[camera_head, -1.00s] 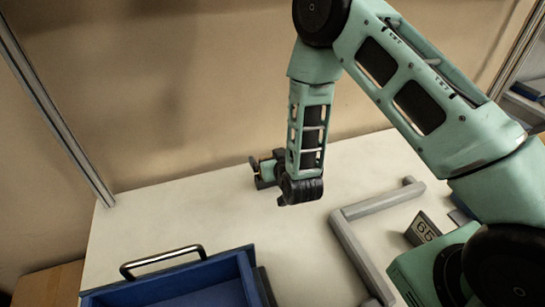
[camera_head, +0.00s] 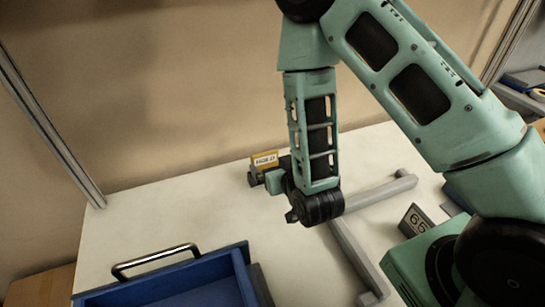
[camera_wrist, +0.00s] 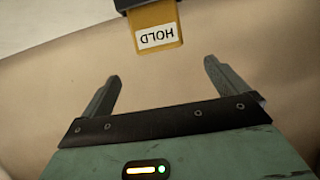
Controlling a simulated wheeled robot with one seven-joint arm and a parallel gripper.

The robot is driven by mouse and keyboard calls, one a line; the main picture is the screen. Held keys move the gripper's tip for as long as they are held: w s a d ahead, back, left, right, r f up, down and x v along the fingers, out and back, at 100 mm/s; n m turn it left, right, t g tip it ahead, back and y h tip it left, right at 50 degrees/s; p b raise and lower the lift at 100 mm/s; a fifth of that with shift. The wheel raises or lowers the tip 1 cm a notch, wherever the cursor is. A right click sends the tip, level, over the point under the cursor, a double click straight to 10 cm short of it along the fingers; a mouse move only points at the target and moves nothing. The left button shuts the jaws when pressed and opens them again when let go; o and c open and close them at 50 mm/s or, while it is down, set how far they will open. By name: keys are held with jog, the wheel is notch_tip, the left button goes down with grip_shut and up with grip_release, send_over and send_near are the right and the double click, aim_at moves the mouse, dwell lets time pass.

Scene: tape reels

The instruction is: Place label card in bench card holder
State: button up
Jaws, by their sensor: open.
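The label card (camera_head: 264,160), yellow-orange with a white printed strip, stands at the back of the bench. In the wrist view the card (camera_wrist: 157,27) reads HOLD upside down, and its far end meets a dark block (camera_wrist: 128,3), which looks like the card holder. In the head view a dark part of the holder (camera_head: 254,180) shows below the card; the rest is hidden behind my wrist. My gripper (camera_wrist: 160,72) is open and empty, its fingertips apart from the card, with a gap between them and it.
A blue tray (camera_head: 243,262) with a metal handle (camera_head: 156,260) stands at the front left. A grey angled bar (camera_head: 380,194) lies right of my wrist. The white bench (camera_head: 170,212) is clear at the left. A metal post (camera_head: 50,127) rises there.

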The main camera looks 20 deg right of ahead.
jog(key=shift+p+v, duration=0.85)
jog(key=shift+v, duration=0.1)
jog(key=shift+r, duration=0.1)
jog(key=s+a+r+n+g+y+b, duration=0.35)
jog(key=s+a+g, duration=0.4)
jog(key=a, duration=0.35)
jog(key=s+d+r+n+g+h+b, duration=0.1)
jog(key=s+d+r+n+g, duration=0.1)
jog(key=s, duration=0.5)
jog(key=s+d+r+n+g+h+b, duration=0.1)
jog(key=s+d+r+n+g+h, duration=0.1)
jog(key=s+r+g, duration=0.2)
jog(key=s+r, duration=0.2)
jog(key=s, duration=0.2)
jog(key=shift+d+r, duration=0.2)
jog(key=shift+d, duration=0.1)
